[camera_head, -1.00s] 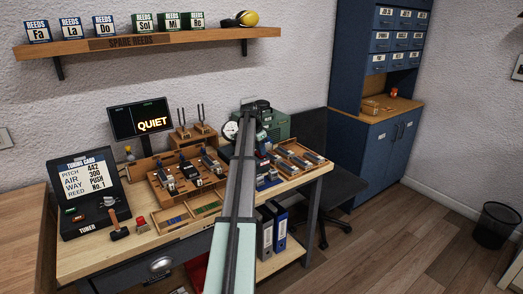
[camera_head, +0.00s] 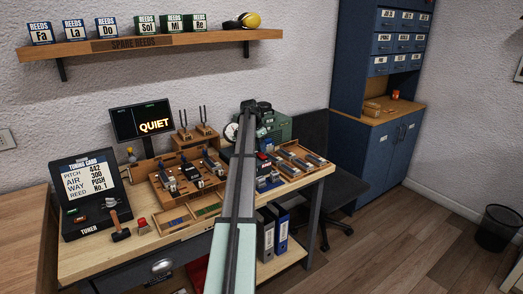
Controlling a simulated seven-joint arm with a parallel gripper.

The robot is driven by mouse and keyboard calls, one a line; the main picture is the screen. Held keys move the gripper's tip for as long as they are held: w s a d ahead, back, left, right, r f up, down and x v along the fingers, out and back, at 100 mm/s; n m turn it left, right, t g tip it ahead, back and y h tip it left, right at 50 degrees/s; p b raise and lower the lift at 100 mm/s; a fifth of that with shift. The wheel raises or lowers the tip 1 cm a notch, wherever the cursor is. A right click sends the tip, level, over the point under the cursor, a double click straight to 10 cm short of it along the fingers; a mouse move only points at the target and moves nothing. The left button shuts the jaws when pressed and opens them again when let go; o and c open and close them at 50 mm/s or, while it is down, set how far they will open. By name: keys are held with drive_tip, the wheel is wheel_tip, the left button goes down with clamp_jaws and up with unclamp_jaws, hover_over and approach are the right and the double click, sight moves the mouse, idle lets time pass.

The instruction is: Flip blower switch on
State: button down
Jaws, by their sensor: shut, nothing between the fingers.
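The green blower (camera_head: 277,128) stands at the back of the workbench, right of the round white gauge (camera_head: 231,132). My arm reaches up the middle of the picture, over the bench, and covers part of the blower and gauge. My gripper (camera_head: 251,106) is at the arm's far end, dark and small, at the blower's upper left. It looks shut and empty. I cannot tell whether it touches the blower. The blower switch cannot be made out; it may be hidden behind the arm or gripper.
Another wooden rack (camera_head: 300,158) lies right of my arm. A shelf (camera_head: 150,40) hangs above.

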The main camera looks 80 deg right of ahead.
drive_tip(key=a+r, duration=0.3)
drive_tip(key=r, duration=0.9)
drive_tip(key=shift+w+a, duration=0.2)
drive_tip(key=shift+a, duration=0.1)
